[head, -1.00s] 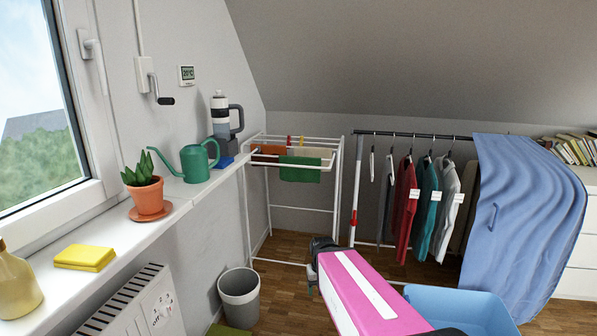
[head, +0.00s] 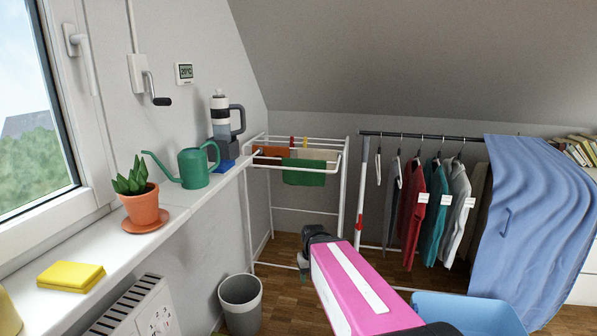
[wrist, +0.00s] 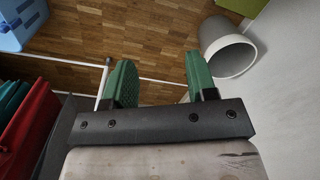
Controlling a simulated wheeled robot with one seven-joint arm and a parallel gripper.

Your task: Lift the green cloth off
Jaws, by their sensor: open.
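The green cloth (head: 303,178) hangs over the front rail of the white drying rack (head: 343,190) in the head view. An orange cloth (head: 270,153) and a beige cloth (head: 318,154) hang near it on the rack. My gripper (head: 304,272) is below the cloth in the picture, apart from it, in front of the rack's lower part. The wrist view shows its two green fingers (wrist: 161,82) spread apart with nothing between them. The green cloth does not show in the wrist view.
A grey bin (head: 240,303) stands on the floor left of my gripper. The windowsill (head: 95,262) holds a watering can (head: 195,167) and a potted plant (head: 143,205). A clothes rail (head: 425,136) stands right of the rack, with a blue basket (head: 470,312) in front.

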